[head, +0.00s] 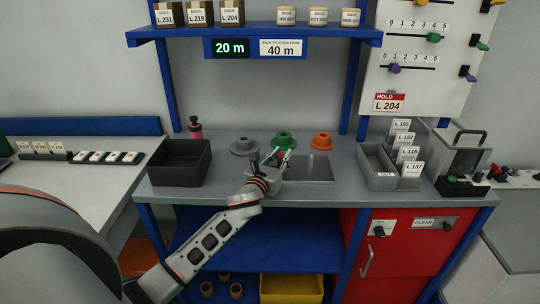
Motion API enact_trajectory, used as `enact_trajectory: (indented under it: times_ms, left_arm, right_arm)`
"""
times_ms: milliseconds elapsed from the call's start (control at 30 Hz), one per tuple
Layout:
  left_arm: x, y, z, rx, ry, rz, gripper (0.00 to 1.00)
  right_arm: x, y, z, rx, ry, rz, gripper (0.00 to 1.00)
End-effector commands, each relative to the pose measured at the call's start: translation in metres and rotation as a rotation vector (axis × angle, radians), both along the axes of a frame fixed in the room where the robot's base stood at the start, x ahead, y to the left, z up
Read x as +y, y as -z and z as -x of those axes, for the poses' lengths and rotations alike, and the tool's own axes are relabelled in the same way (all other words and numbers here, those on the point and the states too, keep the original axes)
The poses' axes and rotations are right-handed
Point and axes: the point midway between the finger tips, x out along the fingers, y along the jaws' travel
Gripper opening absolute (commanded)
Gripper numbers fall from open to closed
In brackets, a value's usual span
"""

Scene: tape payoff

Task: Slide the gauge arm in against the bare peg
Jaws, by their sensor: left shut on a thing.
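My left gripper (277,158) reaches over the workbench just in front of the green reel. It is shut on a small part there, which looks like the gauge arm; the fingers hide most of it. A grey round piece (245,146) sits to the left of the gripper, a green reel (284,139) behind it, and an orange reel (322,141) to the right. I cannot make out the bare peg, or whether the held part touches it. My right gripper is not in view.
A grey tray of labelled cards (377,171) and a machine with a handle (461,157) stand right.

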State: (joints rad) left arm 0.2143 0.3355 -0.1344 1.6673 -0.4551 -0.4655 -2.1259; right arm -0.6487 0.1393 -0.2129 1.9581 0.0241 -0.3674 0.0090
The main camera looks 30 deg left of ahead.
Motion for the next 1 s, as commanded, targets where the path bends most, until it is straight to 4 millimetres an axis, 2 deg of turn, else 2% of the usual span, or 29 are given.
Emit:
enact_trajectory:
  times_ms: [33,200,533,567,600,1000]
  left_arm:
    - [-0.012,-0.001,-0.007,-0.001,0.003,0.003,0.0]
    - [-0.031,0.0,-0.019,0.001,0.001,0.002,0.0]
    - [-0.033,0.001,-0.019,0.001,0.0,0.0,0.0]
    - [-0.033,0.001,-0.019,0.001,0.0,0.0,0.27]
    - [-0.033,0.001,-0.019,0.001,0.0,0.0,0.37]
    - [-0.033,0.0,-0.017,0.0,0.001,0.0,0.37]
  right_arm:
    - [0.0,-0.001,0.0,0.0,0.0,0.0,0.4]
    - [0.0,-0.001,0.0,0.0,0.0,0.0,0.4]
    - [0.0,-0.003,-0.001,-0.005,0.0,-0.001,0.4]
    - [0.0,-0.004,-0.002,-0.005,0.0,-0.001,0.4]
    - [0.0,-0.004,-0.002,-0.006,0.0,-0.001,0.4]
    - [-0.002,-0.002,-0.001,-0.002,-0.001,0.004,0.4]
